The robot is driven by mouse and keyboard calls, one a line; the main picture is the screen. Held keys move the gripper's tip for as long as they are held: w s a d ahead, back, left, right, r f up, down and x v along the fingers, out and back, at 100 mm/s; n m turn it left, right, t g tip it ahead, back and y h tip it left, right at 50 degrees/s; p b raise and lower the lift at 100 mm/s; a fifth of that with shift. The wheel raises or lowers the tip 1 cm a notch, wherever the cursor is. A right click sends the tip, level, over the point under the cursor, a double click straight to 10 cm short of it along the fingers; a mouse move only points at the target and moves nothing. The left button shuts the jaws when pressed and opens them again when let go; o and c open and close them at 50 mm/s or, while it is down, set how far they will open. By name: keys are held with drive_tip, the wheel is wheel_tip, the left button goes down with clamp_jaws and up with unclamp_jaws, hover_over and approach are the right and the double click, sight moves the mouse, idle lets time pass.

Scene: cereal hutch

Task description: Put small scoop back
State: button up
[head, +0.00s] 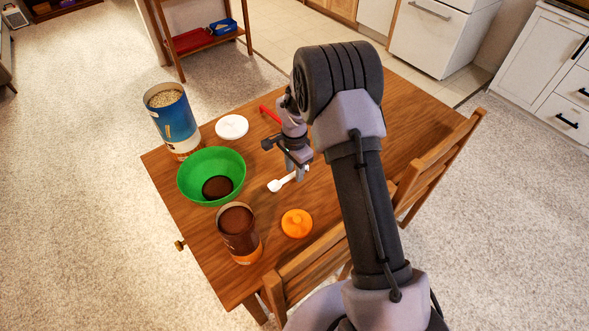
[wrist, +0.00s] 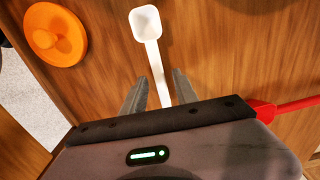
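The small white scoop (head: 276,185) is near the middle of the table, its bowl towards the green bowl and its handle running under my gripper (head: 300,174). In the wrist view the scoop (wrist: 146,24) points its bowl away from me. Its handle passes between the two fingers of my gripper (wrist: 160,76), with a gap on each side. The gripper is open. I cannot tell how far the fingertips are above the tabletop. The far end of the handle is hidden by the gripper body.
A green bowl (head: 233,166) with brown contents, a blue oat canister (head: 173,122), a brown canister (head: 239,240), a white lid (head: 232,126) and an orange lid (head: 297,223) stand on the table (head: 425,118). A red handle (head: 270,114) lies behind my gripper. A chair (head: 440,160) is at the right.

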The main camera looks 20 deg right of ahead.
wheel_tip(320, 180, up, 12)
drive_tip(key=p, duration=0.5)
wheel_tip(320, 180, up, 6)
drive_tip(key=n, duration=0.1)
hover_over(294, 173)
drive_tip(key=s, duration=0.1)
drive_tip(key=s+a+r+n+t, duration=0.25)
drive_tip(key=s+r, duration=0.55)
drive_tip(key=r, duration=0.4)
drive_tip(key=s+a+r+n+t+y, duration=0.1)
drive_tip(key=s+r+n, duration=0.1)
drive_tip(key=s, duration=0.8)
drive_tip(key=s+a+r+n+t+y, duration=0.1)
drive_tip(key=s+r, duration=0.4)
drive_tip(key=s, duration=0.5)
drive_tip(key=a+n+t, duration=0.1)
drive_tip(key=n, duration=0.1)
drive_tip(key=shift+n, duration=0.35)
drive_tip(key=shift+f+b, duration=0.6)
drive_tip(key=shift+b, duration=0.25)
